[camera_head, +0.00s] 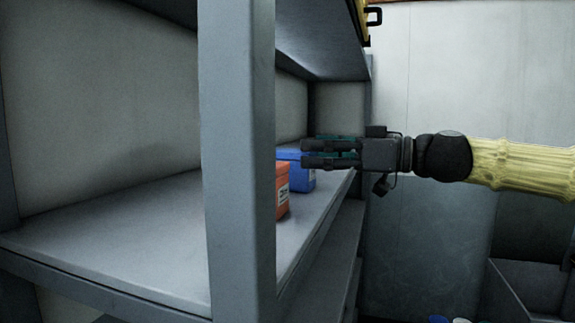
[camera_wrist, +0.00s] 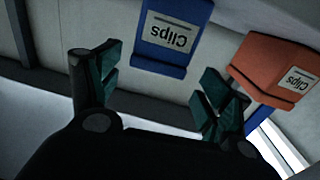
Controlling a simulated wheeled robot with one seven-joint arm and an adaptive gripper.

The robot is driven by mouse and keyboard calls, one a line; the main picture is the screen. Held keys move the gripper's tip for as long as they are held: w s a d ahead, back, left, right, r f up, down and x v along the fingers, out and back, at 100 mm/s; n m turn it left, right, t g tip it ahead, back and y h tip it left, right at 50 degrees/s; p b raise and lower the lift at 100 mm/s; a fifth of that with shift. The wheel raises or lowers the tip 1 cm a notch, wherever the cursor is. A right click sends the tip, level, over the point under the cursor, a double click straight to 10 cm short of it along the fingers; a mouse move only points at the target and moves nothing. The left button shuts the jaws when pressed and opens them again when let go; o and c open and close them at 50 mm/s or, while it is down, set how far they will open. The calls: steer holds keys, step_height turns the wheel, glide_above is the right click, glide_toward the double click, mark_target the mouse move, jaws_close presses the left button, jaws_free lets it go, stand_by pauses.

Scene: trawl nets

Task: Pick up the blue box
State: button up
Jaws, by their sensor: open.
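A blue box (camera_head: 303,181) with a white label stands on the middle shelf, behind and to the right of an orange box. In the wrist view the blue box (camera_wrist: 168,52) is at the top centre, its "Clips" label upside down, ahead of the gap between my fingers. My gripper (camera_head: 304,153) is open and empty, reaching in from the right. In the head view its fingers overlap the upper part of the blue box. In the wrist view my gripper (camera_wrist: 160,85) has its fingers spread, apart from the box.
The orange box (camera_head: 283,190), also labelled "Clips" in the wrist view (camera_wrist: 262,66), stands close beside the blue box. A blue strip (camera_wrist: 265,98) shows below it there. A grey shelf post (camera_head: 237,160) stands in front. The shelf's left part (camera_head: 120,235) is bare.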

mark_target(289, 151)
steer(key=shift+w+a, duration=0.3)
steer(key=shift+a, duration=0.1)
steer(key=shift+w+a+p, duration=0.1)
steer(key=shift+a+p, duration=0.45)
steer(key=shift+w+a+f+p, duration=0.15)
steer(key=shift+w+a+p, duration=0.4)
steer(key=shift+a, duration=0.15)
steer(key=shift+p+x, duration=0.5)
steer(key=shift+x, duration=0.8)
steer(key=shift+f, duration=0.1)
steer(key=c, duration=1.2)
